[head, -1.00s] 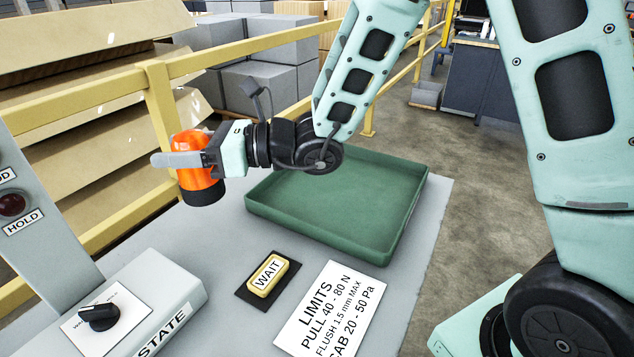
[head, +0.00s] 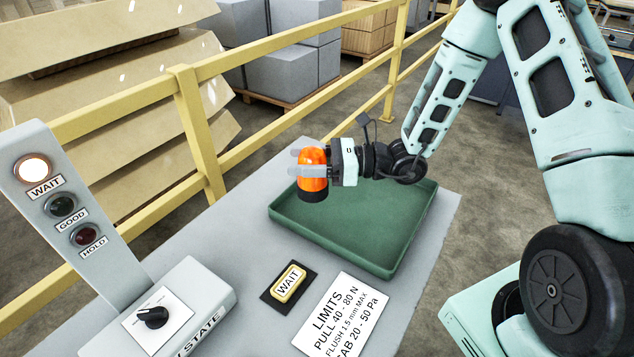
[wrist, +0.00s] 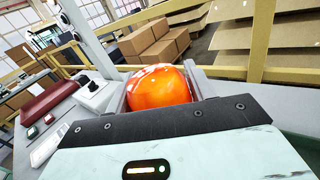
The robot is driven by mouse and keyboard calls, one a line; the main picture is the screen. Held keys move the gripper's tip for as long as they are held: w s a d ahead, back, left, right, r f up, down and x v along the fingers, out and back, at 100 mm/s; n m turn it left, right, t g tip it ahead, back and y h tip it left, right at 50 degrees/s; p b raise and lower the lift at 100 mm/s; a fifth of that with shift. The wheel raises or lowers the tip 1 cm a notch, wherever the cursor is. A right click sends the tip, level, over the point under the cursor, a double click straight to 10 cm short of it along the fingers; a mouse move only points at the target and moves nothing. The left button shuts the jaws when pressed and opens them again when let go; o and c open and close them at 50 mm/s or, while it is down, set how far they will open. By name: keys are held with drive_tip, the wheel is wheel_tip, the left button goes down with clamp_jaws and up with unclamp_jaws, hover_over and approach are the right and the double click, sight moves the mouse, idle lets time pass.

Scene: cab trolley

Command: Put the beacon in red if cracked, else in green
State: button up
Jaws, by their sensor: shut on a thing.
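The beacon (head: 312,172) has an orange dome and a black base. My gripper (head: 308,163) is shut on its dome and holds it upright over the left part of the green tray (head: 400,262). The tray looks empty. In the wrist view the orange dome (wrist: 158,88) sits between my two fingers; I see no crack on the side that shows, and the rest is hidden. A dark red tray or box (wrist: 52,100) shows at the left of the wrist view.
A signal post with a lit WAIT lamp (head: 33,168) and unlit GOOD and HOLD lamps stands at the left. A STATE box with a knob (head: 153,317), a yellow WAIT plate (head: 289,283) and a LIMITS sheet (head: 340,318) are in front. A yellow rail (head: 200,130) runs behind.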

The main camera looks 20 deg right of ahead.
sight(304, 180)
drive_tip(key=shift+f, duration=2.75)
drive_tip(key=shift+f, duration=0.1)
drive_tip(key=o, duration=1.1)
drive_tip(key=shift+r, duration=0.25)
drive_tip(key=b+v, duration=0.2)
drive_tip(key=v, duration=1)
drive_tip(key=shift+f, duration=0.15)
